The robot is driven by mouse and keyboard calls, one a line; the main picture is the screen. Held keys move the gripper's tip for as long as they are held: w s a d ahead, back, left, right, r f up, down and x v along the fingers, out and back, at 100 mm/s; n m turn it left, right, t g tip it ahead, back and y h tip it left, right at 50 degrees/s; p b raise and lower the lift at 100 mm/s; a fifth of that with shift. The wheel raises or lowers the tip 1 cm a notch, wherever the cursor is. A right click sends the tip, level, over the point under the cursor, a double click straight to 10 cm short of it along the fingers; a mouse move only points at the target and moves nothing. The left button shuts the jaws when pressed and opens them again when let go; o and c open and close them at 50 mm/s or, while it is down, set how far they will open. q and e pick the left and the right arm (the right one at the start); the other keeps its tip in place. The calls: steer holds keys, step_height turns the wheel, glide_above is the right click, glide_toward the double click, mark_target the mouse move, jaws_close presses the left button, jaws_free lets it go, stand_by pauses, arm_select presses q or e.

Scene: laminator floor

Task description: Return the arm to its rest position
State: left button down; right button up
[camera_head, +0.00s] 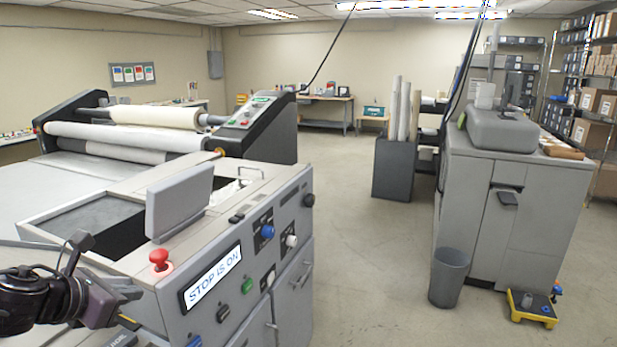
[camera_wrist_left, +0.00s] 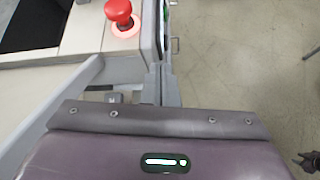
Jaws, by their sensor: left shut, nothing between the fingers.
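My left arm comes in at the lower left of the head view, and my left gripper (camera_head: 128,321) is low beside the front panel of the laminator (camera_head: 285,215). The gripper is shut and empty; its fingertips show only in part. A red mushroom stop button (camera_head: 159,258) stands on the machine's corner, above and to the right of the gripper in the head view. In the left wrist view the red button (camera_wrist_left: 119,12) is at the top, with a glowing ring, apart from the gripper. The panel display (camera_head: 213,278) reads "STOP IS ON".
A raised grey flap (camera_head: 180,200) stands behind the button. Open floor (camera_head: 370,260) lies right of the laminator. A grey bin (camera_head: 449,278), a grey cabinet machine (camera_head: 520,205) and a yellow foot pedal (camera_head: 531,308) stand at the right. A small dark part at the wrist view's right edge is unclear.

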arm_select(q)
steer(key=s+d+f+n+y, duration=0.2)
steer(key=s+f+n, duration=0.1)
steer(key=f+n, duration=0.65)
steer(key=s+d+f+n+y, duration=0.1)
steer(key=s+d+f+n, duration=0.35)
steer(key=n, duration=0.75)
steer(key=s+d+f+n+g, duration=0.3)
steer(key=s+f+n, duration=0.1)
steer(key=s+n, duration=0.4)
steer(key=s+d+f+n+g, duration=0.4)
steer(key=s+n, duration=0.3)
steer(key=n, duration=0.4)
step_height(320, 180, down, 31)
steer(key=g+b, duration=0.1)
steer(key=b, duration=0.1)
steer(key=s+a+f+b, duration=0.1)
steer(key=s+a+f, duration=0.1)
steer(key=s+f, duration=0.8)
steer(key=s+a+f+g, duration=0.1)
steer(key=s+a+f, duration=0.1)
steer(key=s+f, duration=0.9)
steer(key=shift+a+f+m+b, duration=0.3)
steer(key=shift+f+m+b, duration=0.05)
steer(key=shift+f, duration=0.1)
arm_select(e)
steer(key=f, duration=0.3)
steer(key=shift+s+f, duration=0.3)
steer(key=shift+f, duration=0.05)
